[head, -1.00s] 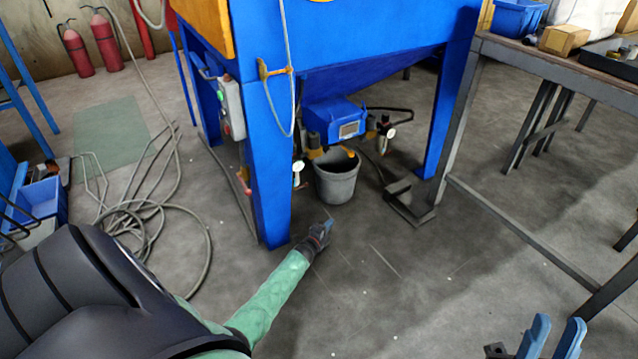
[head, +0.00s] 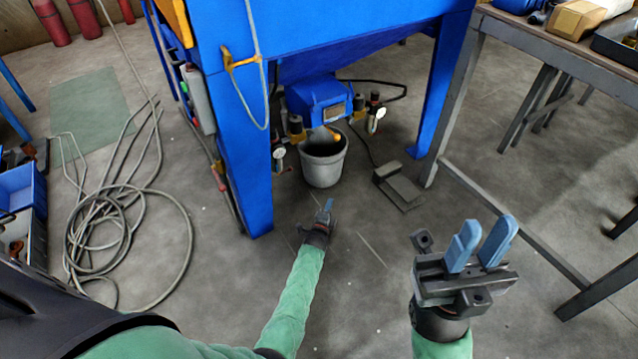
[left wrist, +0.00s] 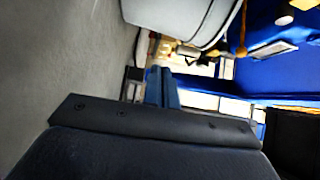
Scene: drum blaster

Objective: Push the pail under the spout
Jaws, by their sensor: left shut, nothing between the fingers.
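The grey pail (head: 323,168) stands upright on the floor under the blue machine. Its mouth is partly covered from above by the blue housing (head: 318,98) and an orange-tipped part (head: 331,133), where the spout seems to be; the outlet is not clear. My left gripper (head: 328,204) is shut and empty, low in front of the pail, with a small apparent gap. In the left wrist view its blue fingers (left wrist: 163,85) point toward the pail (left wrist: 185,18), which is cut off at the top. My right gripper (head: 481,243) is open and empty at the lower right, away from the pail.
A blue machine leg (head: 250,175) stands just left of the pail. A dark foot pedal (head: 398,183) lies to its right, with gauges (head: 375,118) above. Coiled hose (head: 105,235) lies on the left floor. A workbench (head: 560,50) stands at the right.

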